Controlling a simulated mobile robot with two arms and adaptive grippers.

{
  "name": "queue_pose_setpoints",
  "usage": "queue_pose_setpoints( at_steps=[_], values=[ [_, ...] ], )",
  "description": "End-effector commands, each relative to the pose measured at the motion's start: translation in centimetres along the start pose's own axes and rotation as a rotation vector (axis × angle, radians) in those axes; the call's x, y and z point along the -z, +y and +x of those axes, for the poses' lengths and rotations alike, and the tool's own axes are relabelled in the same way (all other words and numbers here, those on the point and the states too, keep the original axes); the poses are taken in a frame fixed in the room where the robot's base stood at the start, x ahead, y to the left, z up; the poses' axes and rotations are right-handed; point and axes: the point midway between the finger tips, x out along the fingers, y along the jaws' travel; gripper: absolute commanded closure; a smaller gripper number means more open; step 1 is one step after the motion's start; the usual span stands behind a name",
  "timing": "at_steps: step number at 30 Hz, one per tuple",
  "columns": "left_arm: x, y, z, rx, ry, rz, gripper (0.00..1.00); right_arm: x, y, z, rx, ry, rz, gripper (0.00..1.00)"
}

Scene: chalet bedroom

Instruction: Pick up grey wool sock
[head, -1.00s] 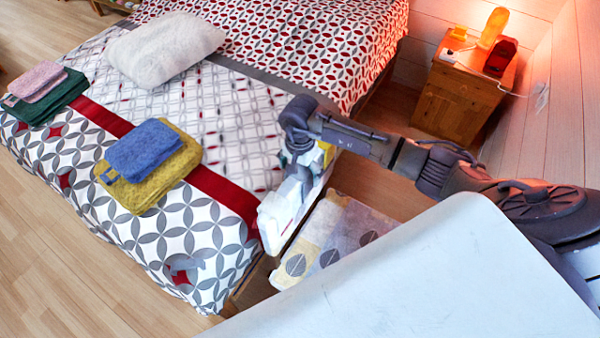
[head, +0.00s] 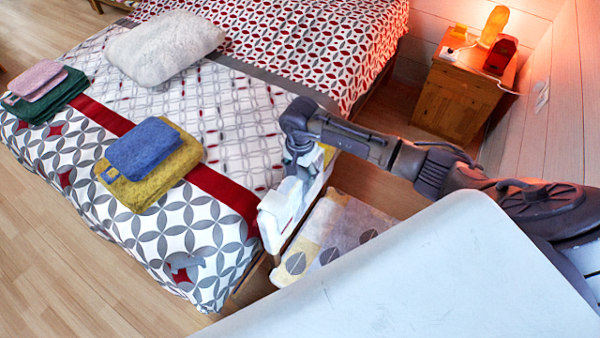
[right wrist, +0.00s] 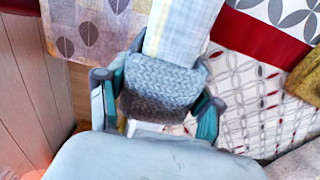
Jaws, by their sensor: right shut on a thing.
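In the right wrist view, a grey knitted piece, the grey wool sock (right wrist: 162,85), lies between the two fingers of my right gripper (right wrist: 158,108). The fingers are shut on it from both sides. The sock rests over or against a long pale cloth strip with yellow lines (right wrist: 185,30); I cannot tell whether it is lifted clear. In the head view, my right gripper (head: 297,168) points down at the bed's right edge, above the pale strip (head: 280,208). The sock is hard to make out there. My left gripper is not in view.
The bed (head: 235,150) bears a blue towel (head: 143,148) on a yellow one (head: 150,185) and a white pillow (head: 165,45). A wooden nightstand (head: 455,100) stands by the wall.

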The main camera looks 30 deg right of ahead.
Motion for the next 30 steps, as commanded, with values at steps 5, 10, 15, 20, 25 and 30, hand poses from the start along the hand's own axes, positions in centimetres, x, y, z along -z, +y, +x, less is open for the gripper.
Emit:
queue_pose_setpoints(
  at_steps=[5, 10, 15, 20, 25, 30],
  values=[
    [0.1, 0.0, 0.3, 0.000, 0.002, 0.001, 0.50, 0.1, -0.1, -1.0, 0.003, 0.002, -0.001, 0.69],
    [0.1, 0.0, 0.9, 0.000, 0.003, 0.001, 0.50, 0.1, -0.1, -3.2, 0.003, 0.004, -0.002, 0.69],
    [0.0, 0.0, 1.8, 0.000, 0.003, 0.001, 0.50, 0.1, -0.1, -6.5, 0.006, 0.004, -0.001, 0.69],
    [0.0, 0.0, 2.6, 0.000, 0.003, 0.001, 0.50, 0.1, -0.1, -9.9, 0.006, 0.004, -0.001, 0.69],
    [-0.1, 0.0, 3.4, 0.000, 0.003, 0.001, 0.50, 0.1, -0.1, -13.2, 0.004, 0.005, -0.001, 0.69],
    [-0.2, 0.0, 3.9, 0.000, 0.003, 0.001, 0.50, 0.1, -0.1, -15.9, 0.003, 0.002, -0.001, 0.69]
  ],
)
